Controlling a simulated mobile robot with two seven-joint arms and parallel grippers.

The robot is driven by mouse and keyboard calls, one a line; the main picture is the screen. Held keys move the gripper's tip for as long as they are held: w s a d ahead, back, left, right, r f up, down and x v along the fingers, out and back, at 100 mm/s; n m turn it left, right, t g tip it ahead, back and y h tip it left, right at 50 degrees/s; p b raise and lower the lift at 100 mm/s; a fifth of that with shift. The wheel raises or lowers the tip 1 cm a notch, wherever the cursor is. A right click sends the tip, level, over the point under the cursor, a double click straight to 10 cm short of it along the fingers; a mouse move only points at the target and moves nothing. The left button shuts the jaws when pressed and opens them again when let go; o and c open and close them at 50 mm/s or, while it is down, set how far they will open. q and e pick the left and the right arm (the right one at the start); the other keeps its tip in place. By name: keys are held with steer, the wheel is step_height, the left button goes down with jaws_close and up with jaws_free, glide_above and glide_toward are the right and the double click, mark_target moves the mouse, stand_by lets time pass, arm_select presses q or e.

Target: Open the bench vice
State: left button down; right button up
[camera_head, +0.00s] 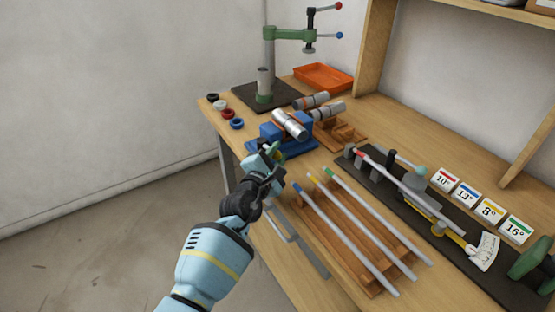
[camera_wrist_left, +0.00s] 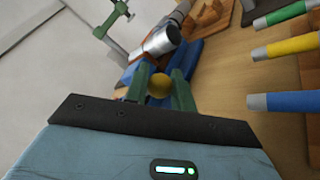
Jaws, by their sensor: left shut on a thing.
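The blue bench vice (camera_head: 297,150) stands at the left part of the bench, near its edge. A silver tube (camera_head: 290,124) lies across the top of the vice; it also shows in the left wrist view (camera_wrist_left: 160,40). My left gripper (camera_head: 273,155) is at the near side of the vice. In the left wrist view its two green fingers (camera_wrist_left: 158,88) are on either side of a round yellow knob (camera_wrist_left: 159,85), shut on it. The rest of the vice's handle is hidden behind the fingers.
Tubes with coloured ends (camera_head: 350,225) lie on a wooden rack right of my left arm. A dark bending jig (camera_head: 380,178) lies beyond them. Several coloured rings (camera_head: 224,113) sit at the left edge. An orange tray (camera_head: 323,76) and a green press (camera_head: 288,34) stand behind.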

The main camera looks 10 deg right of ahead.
steer(key=shift+r, duration=0.15)
stand_by(0.3)
arm_select(q)
steer(key=c, duration=1.2)
jaws_free()
steer(key=shift+s+a+r+p, duration=0.1)
steer(key=shift+s+a+p, duration=0.1)
steer(key=shift+s+p, duration=0.15)
steer(key=p+v, duration=0.1)
steer(key=v, duration=0.4)
steer(key=shift+s+p, duration=0.15)
steer(key=shift+p, duration=0.2)
steer(key=shift+v, duration=0.85)
arm_select(e)
steer(key=shift+t, duration=0.4)
steer(key=r, duration=0.1)
steer(key=w+r, duration=0.2)
steer(key=shift+w+d+r, duration=0.2)
steer(key=shift+d+r, duration=0.05)
steer(key=shift+d, duration=0.05)
